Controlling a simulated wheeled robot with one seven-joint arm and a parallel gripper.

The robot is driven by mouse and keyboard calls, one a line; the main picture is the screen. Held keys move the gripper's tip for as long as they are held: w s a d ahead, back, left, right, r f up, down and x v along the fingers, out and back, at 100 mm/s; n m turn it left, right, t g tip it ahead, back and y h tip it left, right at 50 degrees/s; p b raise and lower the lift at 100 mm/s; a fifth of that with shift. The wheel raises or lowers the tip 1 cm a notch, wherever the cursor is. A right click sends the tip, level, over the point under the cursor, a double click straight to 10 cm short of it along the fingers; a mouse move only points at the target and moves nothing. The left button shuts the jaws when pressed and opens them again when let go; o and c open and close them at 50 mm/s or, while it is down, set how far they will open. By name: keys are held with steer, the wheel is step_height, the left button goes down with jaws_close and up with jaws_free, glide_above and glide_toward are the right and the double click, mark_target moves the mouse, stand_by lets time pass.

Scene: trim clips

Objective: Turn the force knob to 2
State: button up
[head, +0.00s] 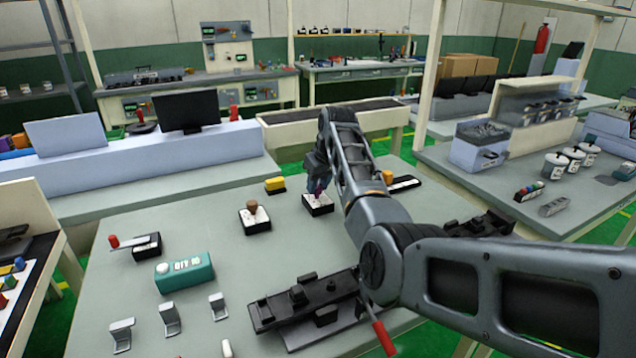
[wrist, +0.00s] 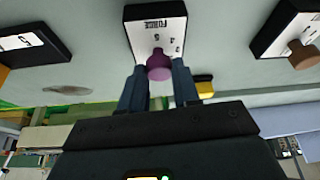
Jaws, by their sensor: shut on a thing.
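The force knob (wrist: 159,65) is purple and stands on a black-framed white plate (wrist: 142,33) marked FORCE, with small numbers beside it. My gripper (wrist: 158,75) has one dark finger on each side of the knob and is shut on it. In the head view my gripper (head: 318,172) points down onto the plate (head: 319,207), with a bit of purple showing below it. Which number the knob points to cannot be told.
A brown knob on another plate (head: 254,228) stands just left, with a yellow block (head: 275,185) behind. A red-handled lever (head: 146,246), a teal box (head: 184,273) and a black fixture (head: 310,300) share the table. Bare tabletop lies between them.

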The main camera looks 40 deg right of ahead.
steer(key=n+y, duration=0.1)
steer(key=n, duration=0.3)
steer(key=shift+d, duration=0.2)
steer(key=shift+n+y+b, duration=0.7)
steer(key=shift+n+y, duration=0.1)
steer(key=shift+n, duration=0.8)
steer(key=shift+w, duration=0.1)
steer(key=shift+r, duration=0.1)
steer(key=o, duration=1.1)
steer(key=shift+g, duration=0.3)
steer(key=shift+c, duration=0.2)
steer(key=v, duration=0.7)
steer(key=shift+s+r+b, duration=0.2)
steer(key=shift+r+b, duration=0.1)
steer(key=shift+b, duration=0.1)
steer(key=shift+d, duration=0.1)
steer(key=shift+s+f, duration=0.1)
